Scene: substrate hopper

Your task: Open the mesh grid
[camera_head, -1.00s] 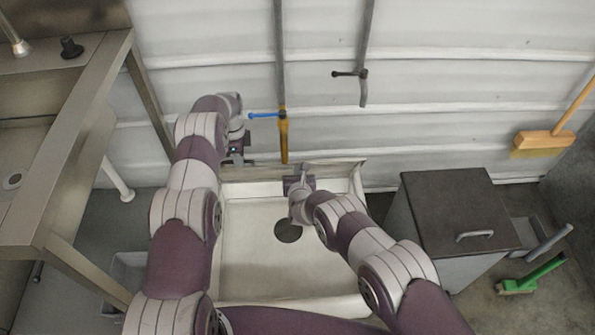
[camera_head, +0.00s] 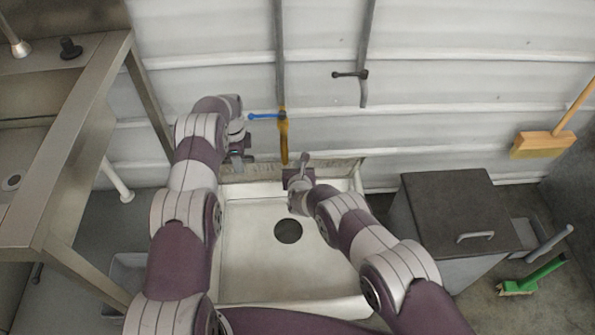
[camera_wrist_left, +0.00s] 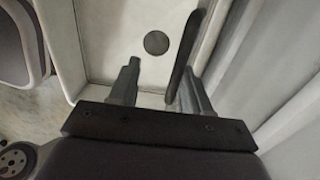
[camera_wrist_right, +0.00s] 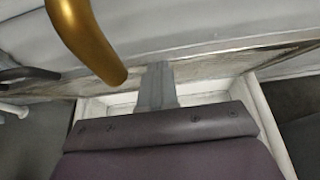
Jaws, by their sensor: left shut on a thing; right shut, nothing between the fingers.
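The mesh grid (camera_head: 335,170) stands steeply raised along the back edge of the white sink basin (camera_head: 235,260), close to the wall. In the right wrist view the grid (camera_wrist_right: 205,68) is a thin, worn grey panel running across. In the left wrist view it is nearly edge-on, a dark narrow strip (camera_wrist_left: 183,55) between the fingers. My left gripper (camera_head: 242,158) is shut on the grid at its left end; the contact is hard to see. My right gripper (camera_head: 303,163) is shut and empty in front of the grid; its closed fingers (camera_wrist_right: 157,82) show in its wrist view.
A brass tap spout (camera_head: 283,140) with a blue lever (camera_head: 264,116) hangs above the basin's back. A steel counter (camera_head: 85,110) stands left, a grey lidded bin (camera_head: 455,210) right. The basin floor with its round drain (camera_head: 288,231) is clear.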

